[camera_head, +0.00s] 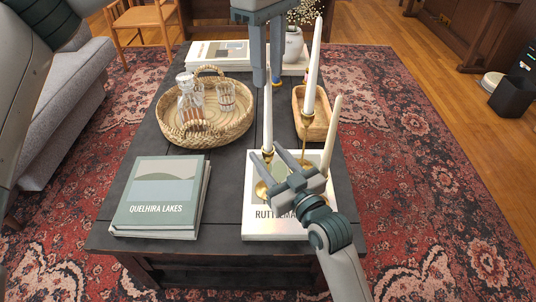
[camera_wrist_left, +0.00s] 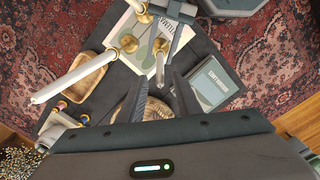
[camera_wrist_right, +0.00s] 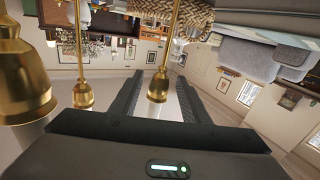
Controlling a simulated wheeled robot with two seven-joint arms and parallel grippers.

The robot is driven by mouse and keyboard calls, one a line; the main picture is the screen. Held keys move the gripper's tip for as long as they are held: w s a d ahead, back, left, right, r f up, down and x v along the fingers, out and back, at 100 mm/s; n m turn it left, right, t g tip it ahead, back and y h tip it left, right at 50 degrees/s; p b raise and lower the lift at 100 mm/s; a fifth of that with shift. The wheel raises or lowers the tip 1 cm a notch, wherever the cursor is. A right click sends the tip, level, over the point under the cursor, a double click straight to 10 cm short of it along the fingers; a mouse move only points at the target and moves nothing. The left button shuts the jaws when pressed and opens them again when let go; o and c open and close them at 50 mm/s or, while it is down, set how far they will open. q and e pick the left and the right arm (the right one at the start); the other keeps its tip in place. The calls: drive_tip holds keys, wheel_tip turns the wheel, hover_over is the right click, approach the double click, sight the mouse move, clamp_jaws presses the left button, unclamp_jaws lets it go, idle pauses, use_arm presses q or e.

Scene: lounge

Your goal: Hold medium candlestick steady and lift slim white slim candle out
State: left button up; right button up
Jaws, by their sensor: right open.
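Three brass candlesticks with candles stand on a white book. The left candlestick (camera_head: 267,155) holds a slim white candle (camera_head: 268,118), upright; this candle also shows in the left wrist view (camera_wrist_left: 160,68). My left gripper (camera_head: 268,84) is open above, fingers down, one on each side of the candle's top. My right gripper (camera_head: 262,165) is open low beside the candlesticks; in the right wrist view a brass stem and cup (camera_wrist_right: 158,88) lie between its fingers. A taller white candle (camera_head: 313,70) and a cream candle (camera_head: 331,135) stand to the right.
The white book (camera_head: 260,225) lies under the candlesticks on the dark table (camera_head: 225,215). A wooden tray (camera_head: 318,128) sits behind right. A woven basket (camera_head: 190,140) with glassware is left, and a grey-green book (camera_head: 160,190) front left. Bare tabletop lies between the books.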

drive_tip(key=shift+w+a, duration=0.2)
drive_tip(key=shift+w, duration=0.1)
clamp_jaws()
use_arm(q)
drive_tip(key=shift+o, duration=0.4)
drive_tip(key=m, duration=0.3)
drive_tip(key=shift+s+a+r+m+t, duration=0.1)
drive_tip(key=shift+s+a+m+t, duration=0.1)
drive_tip(key=shift+m+t, duration=0.15)
drive_tip(key=m+t+h, duration=0.1)
drive_tip(key=m, duration=0.3)
drive_tip(key=s+a+r+m+t+h, duration=0.1)
drive_tip(key=m, duration=0.4)
drive_tip(key=r+m+t, duration=0.1)
drive_tip(key=m, duration=0.3)
drive_tip(key=shift+s+a+r+m+h, duration=0.2)
drive_tip(key=shift+a+m+h, duration=0.1)
drive_tip(key=shift+m+h, duration=0.1)
